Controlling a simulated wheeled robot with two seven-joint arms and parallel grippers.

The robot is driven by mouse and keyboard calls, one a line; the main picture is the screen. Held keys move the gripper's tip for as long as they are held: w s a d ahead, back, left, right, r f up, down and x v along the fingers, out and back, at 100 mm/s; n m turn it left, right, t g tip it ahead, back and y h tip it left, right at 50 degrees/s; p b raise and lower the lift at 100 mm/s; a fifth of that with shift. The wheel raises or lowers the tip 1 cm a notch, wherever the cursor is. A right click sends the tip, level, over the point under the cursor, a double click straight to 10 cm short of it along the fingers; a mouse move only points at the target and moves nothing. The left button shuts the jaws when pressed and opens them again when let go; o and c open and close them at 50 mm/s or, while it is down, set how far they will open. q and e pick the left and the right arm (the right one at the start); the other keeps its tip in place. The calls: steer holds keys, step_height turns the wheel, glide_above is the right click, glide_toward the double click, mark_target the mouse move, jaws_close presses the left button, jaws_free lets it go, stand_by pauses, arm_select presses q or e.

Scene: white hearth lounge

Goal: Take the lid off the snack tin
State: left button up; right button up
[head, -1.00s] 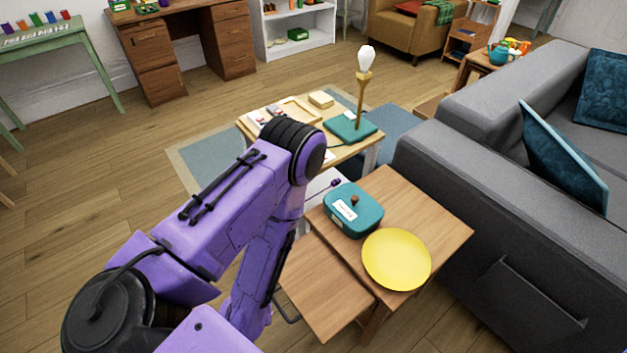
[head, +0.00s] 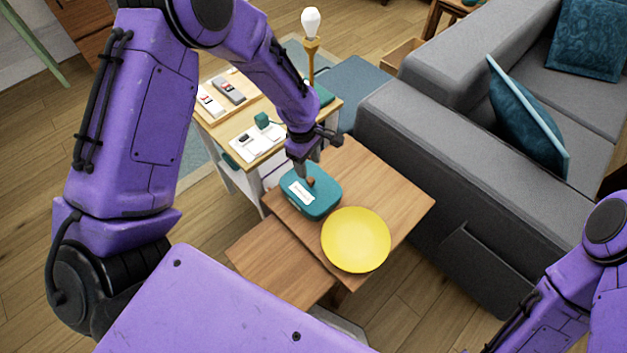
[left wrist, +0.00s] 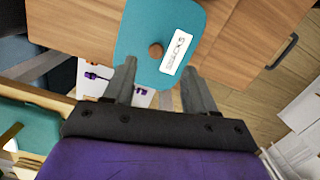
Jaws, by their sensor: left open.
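The snack tin (head: 322,204) is a teal rounded box with a white label and a small brown knob (head: 310,181) on its lid (head: 326,185). It stands on the wooden side table. In the left wrist view the tin's lid (left wrist: 140,25) shows at the top, with the knob (left wrist: 155,49) just beyond the fingertips and roughly between them. My left gripper (head: 307,172) is above the tin, pointing down at the knob. Its fingers (left wrist: 158,68) are apart and empty. Whether they touch the lid I cannot tell. My right gripper is out of view; only its arm shows at lower right.
A yellow plate (head: 356,240) lies just in front of the tin on the side table (head: 405,195). An open drawer or lower leaf (head: 270,262) juts out at the left. A grey sofa (head: 450,150) is close on the right.

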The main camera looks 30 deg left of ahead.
mark_target(310, 179)
arm_select(q)
steer(key=f, duration=0.7)
steer(key=shift+w+d+f, duration=0.1)
steer(key=shift+w+f, duration=0.1)
steer(key=shift+w, duration=0.05)
jaws_close()
